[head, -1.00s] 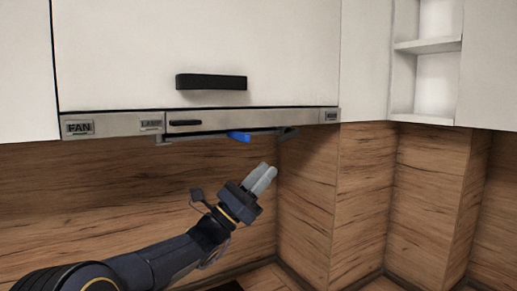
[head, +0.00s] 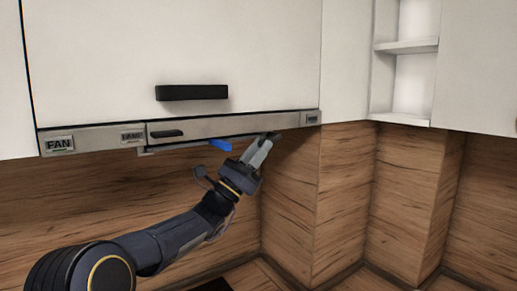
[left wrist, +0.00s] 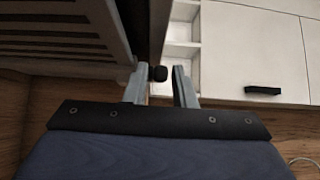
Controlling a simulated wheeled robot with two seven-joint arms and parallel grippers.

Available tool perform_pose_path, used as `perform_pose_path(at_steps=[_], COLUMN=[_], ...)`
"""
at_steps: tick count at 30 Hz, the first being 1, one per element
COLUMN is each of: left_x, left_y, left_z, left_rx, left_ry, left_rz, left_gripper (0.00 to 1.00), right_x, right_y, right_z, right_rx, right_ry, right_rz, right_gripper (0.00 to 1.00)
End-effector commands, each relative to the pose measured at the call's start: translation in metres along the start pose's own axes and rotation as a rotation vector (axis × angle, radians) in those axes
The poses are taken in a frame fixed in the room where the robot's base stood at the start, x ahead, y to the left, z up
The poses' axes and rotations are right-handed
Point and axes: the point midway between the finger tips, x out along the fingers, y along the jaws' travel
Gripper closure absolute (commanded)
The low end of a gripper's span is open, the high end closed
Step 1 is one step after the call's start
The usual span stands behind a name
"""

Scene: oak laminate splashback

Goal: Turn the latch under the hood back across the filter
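My left gripper (head: 264,146) is raised to the underside of the hood (head: 230,126), near its right end. In the left wrist view its two fingers (left wrist: 159,84) stand apart, with a small dark round knob (left wrist: 158,73) between or just beyond their tips. A dark bar runs up from the knob; it may be the latch, but I cannot tell for sure. The slatted filter (left wrist: 62,45) shows left of the fingers. A blue tab (head: 220,144) hangs under the hood's front edge, left of the gripper. Contact with the knob cannot be told. My right gripper is out of view.
The white cabinet door with a black handle (head: 191,92) is above the hood. Open white shelves (head: 405,85) are at the right. The wood splashback (head: 345,190) turns a corner right of my arm. Space below the hood looks clear.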

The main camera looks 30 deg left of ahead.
Motion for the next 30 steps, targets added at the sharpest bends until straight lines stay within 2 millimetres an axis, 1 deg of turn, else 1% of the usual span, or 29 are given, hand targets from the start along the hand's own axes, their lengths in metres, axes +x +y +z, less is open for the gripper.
perform_pose_path(at_steps=[1, 6, 7, 11, 15, 21, 30], left_x=[0.000, 0.000, 0.000, 0.001, 0.007, 0.007, 0.006], left_y=[0.000, 0.000, 0.000, 0.000, -0.001, -0.001, 0.000], left_z=[0.000, 0.000, 0.000, 0.002, 0.012, 0.013, 0.013], left_rx=[0.000, 0.000, 0.000, 0.001, 0.004, 0.002, 0.000], left_ry=[0.000, 0.000, 0.000, 0.010, 0.118, 0.239, 0.250], left_rz=[0.000, 0.000, 0.000, 0.000, -0.003, -0.002, 0.000], left_gripper=[0.76, 0.99, 1.00, 1.00, 1.00, 1.00, 1.00], right_x=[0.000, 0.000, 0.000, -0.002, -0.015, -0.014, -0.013], right_y=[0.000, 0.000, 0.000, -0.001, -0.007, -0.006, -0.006], right_z=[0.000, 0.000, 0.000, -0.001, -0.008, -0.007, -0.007], right_rx=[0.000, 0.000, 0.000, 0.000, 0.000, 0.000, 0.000], right_ry=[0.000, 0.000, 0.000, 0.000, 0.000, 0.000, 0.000], right_rz=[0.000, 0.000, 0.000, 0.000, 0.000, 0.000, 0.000], right_gripper=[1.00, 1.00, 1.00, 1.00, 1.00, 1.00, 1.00])
